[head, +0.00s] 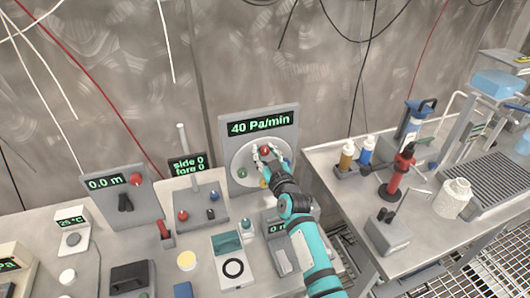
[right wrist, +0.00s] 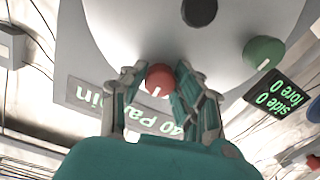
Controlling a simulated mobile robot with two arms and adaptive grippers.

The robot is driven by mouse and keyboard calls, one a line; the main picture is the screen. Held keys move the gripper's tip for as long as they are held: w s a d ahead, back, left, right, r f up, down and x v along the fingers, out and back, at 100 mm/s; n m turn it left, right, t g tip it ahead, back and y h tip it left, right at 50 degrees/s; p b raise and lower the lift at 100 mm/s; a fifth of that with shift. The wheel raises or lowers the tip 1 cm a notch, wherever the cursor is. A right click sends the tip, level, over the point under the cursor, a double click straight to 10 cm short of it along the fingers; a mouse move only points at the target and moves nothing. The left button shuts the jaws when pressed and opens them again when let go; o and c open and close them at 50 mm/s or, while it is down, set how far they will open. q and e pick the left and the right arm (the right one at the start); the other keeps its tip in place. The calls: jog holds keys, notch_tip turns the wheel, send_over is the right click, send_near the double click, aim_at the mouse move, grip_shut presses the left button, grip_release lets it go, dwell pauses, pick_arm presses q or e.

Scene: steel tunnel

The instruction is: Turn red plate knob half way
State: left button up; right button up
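The red knob (head: 265,150) is a small round knob near the top of a pale round plate (head: 242,158) on the upright panel reading "40 Pa/min". My right gripper (head: 266,154) reaches up to the plate with its fingers spread to either side of the red knob. In the right wrist view, the red knob (right wrist: 160,80) sits between the two fingertips, with a narrow gap visible around it. The gripper (right wrist: 160,78) looks open and straddles the knob. My left gripper is in neither view.
A green knob (right wrist: 264,52) and a dark knob (right wrist: 199,12) are on the same plate. The "side 0 fore 0" display (head: 188,164) stands left of the panel.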

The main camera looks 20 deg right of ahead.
grip_shut()
jog(key=shift+m, duration=0.4)
jog(key=m, duration=0.3)
jog(key=shift+p, duration=0.3)
jog(key=m, duration=0.4)
jog(key=shift+m, duration=0.3)
jog(key=m, duration=0.9)
jog(key=shift+m, duration=0.4)
